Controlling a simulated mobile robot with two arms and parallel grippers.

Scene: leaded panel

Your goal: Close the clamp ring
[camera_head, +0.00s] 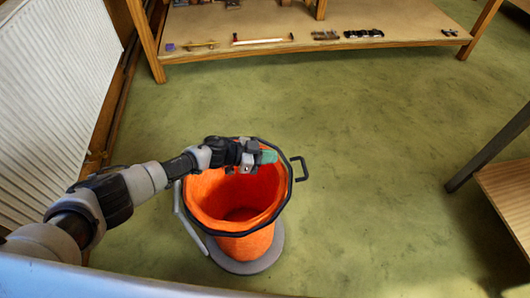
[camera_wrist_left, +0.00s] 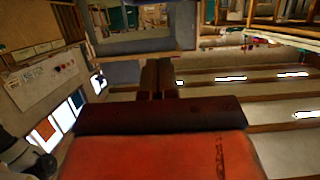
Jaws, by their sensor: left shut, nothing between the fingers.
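An orange bucket-like drum (camera_head: 235,246) stands on a grey round base on the floor. A dark clamp ring (camera_head: 287,193) runs around its open top. A dark lever-like loop (camera_head: 305,169) sticks out from the ring at the right, its end standing away from the drum. My left gripper (camera_head: 268,156) is over the far part of the drum's mouth, its teal tip pointing right toward the lever and apart from it. Its fingers look shut together in the left wrist view (camera_wrist_left: 158,78), with nothing between them. My left arm hides part of the ring's left side. My right gripper is not seen.
A wooden bench (camera_head: 330,48) with small tools stands at the back. A white radiator (camera_head: 58,82) is at the left wall. A wooden-topped piece (camera_head: 508,196) stands at the right edge. The green floor (camera_head: 385,165) right of the drum is clear.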

